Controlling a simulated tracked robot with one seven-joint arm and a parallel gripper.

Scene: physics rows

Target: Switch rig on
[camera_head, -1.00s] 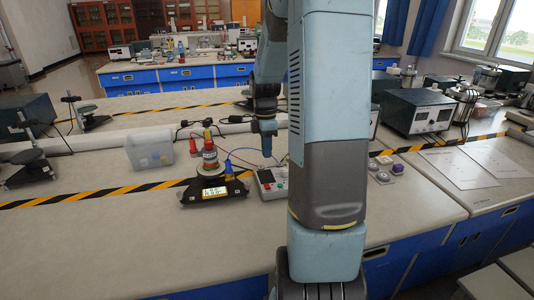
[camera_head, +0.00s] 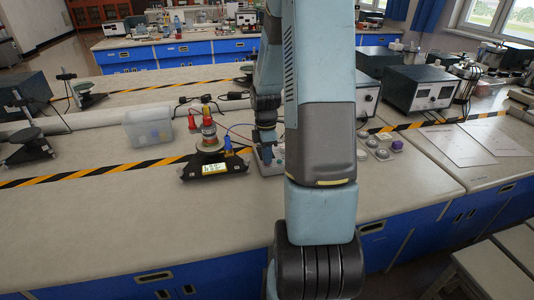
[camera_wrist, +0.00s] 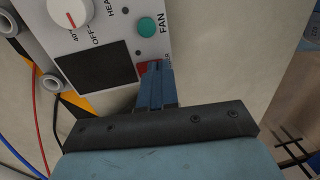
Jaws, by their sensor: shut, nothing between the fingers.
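The rig (camera_head: 205,168) stands on the bench in the head view, a black base with a lit display and a coil on top. Wires run toward a small pale control box (camera_head: 266,171), partly hidden by my arm. In the wrist view the box panel (camera_wrist: 114,40) shows a white dial (camera_wrist: 70,12), a green FAN button (camera_wrist: 147,27), a dark window (camera_wrist: 98,72) and a red part (camera_wrist: 143,70) at its edge. My gripper (camera_wrist: 156,66) is shut and empty, its tips at the red part and partly covering it. I cannot tell whether they touch.
A clear plastic bin (camera_head: 149,128) stands left of the rig. Small knobbed items (camera_head: 383,146) lie right of my arm. A grey instrument box (camera_head: 428,88) stands further back. Yellow-black tape (camera_head: 95,172) crosses the bench. The front of the bench is clear.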

